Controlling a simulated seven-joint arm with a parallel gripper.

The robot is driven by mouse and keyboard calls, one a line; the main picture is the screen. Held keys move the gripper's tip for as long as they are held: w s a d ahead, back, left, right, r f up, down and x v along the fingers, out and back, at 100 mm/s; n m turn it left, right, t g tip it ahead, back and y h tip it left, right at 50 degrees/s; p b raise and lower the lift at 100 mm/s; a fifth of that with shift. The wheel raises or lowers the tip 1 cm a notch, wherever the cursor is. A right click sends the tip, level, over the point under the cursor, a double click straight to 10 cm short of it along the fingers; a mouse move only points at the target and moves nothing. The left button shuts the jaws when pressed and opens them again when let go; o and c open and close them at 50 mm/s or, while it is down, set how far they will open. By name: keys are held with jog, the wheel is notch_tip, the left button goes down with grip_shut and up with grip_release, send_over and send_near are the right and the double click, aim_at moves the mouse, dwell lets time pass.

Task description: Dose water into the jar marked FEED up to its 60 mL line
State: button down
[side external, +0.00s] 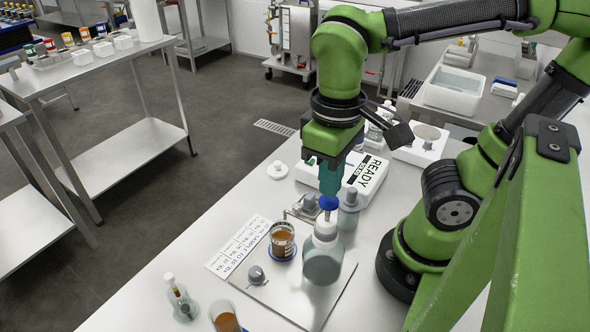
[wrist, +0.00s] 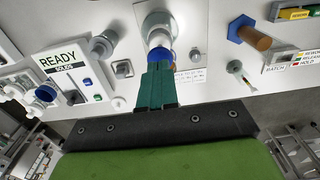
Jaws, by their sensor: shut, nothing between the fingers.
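A pump bottle (side external: 323,262) with a blue top (side external: 328,203) and pale blue-grey liquid stands on a light plate (side external: 300,300). A small glass jar (side external: 282,241) of brown liquid stands just left of it, under the bottle's head. I cannot read a FEED mark or a 60 mL line on it. My gripper (side external: 329,188) is shut and empty, pointing down just above the blue top. In the wrist view the teal fingers (wrist: 159,66) overlap the blue top; whether they touch it I cannot tell. The jar is mostly hidden there.
A white box marked READY (side external: 367,180) stands behind the bottle, with a small grey-capped bottle (side external: 349,211) beside it. A printed card (side external: 238,246) lies left of the jar. A flask (side external: 181,299) and another brown-filled glass (side external: 225,318) stand at front left.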

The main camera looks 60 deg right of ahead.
aim_at(329, 200)
jog(key=shift+f, duration=2.35)
jog(key=shift+r, duration=2.35)
jog(key=shift+r, duration=2.5)
